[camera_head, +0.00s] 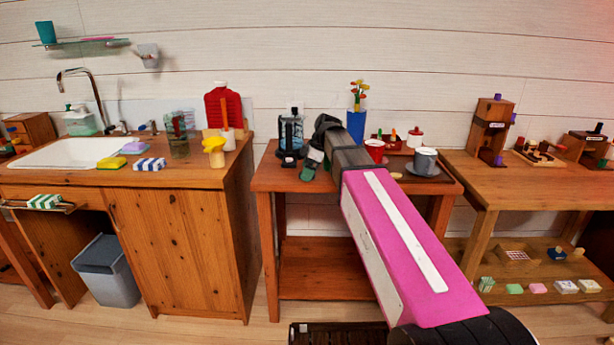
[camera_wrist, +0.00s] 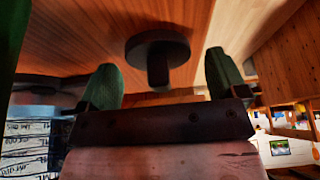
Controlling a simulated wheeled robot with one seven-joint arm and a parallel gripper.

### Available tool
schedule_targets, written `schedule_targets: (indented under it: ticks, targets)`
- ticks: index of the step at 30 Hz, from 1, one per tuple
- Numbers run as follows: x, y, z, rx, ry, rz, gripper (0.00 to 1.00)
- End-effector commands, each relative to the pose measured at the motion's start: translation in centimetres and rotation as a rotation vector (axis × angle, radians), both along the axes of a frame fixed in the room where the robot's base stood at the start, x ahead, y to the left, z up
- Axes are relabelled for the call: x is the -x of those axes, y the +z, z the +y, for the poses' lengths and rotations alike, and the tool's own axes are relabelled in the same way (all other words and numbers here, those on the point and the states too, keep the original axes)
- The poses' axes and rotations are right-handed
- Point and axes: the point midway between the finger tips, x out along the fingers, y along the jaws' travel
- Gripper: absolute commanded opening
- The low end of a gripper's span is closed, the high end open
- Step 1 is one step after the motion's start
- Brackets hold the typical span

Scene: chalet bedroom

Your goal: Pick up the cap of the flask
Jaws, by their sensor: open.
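In the wrist view, a dark mushroom-shaped piece (camera_wrist: 158,44), a round disc with a short stem, appears to be the flask's cap. It is at a wooden surface, and its stem lies between the two green fingertips of my gripper (camera_wrist: 160,66). The fingers are open on either side, with visible gaps. In the head view, my gripper (camera_head: 311,164) is low over the left part of the middle table (camera_head: 268,180). A small dark piece (camera_head: 289,161) lies just left of it, probably the same cap. A dark-framed bluish vessel (camera_head: 291,134), possibly the flask, stands behind it.
A blue vase (camera_head: 356,124) with flowers, a red mug (camera_head: 375,150) and a grey cup (camera_head: 425,161) stand on the same table. The sink counter (camera_head: 190,177) is left across a gap. Another table (camera_head: 500,185) stands right. My arm hides the table's middle.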

Motion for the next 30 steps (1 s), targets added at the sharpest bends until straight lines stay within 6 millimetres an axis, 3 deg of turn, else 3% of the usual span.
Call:
schedule_targets:
  ticks: [8, 12, 13, 30]
  targets:
    - [0.0, -0.5, 0.2, 0.000, 0.000, -0.001, 0.91]
    - [0.0, -0.5, 0.2, 0.000, 0.000, -0.001, 0.45]
    - [0.0, -0.5, 0.2, 0.000, 0.000, -0.001, 0.42]
    - [-0.1, 0.6, 0.2, 0.000, 0.000, -0.001, 0.42]
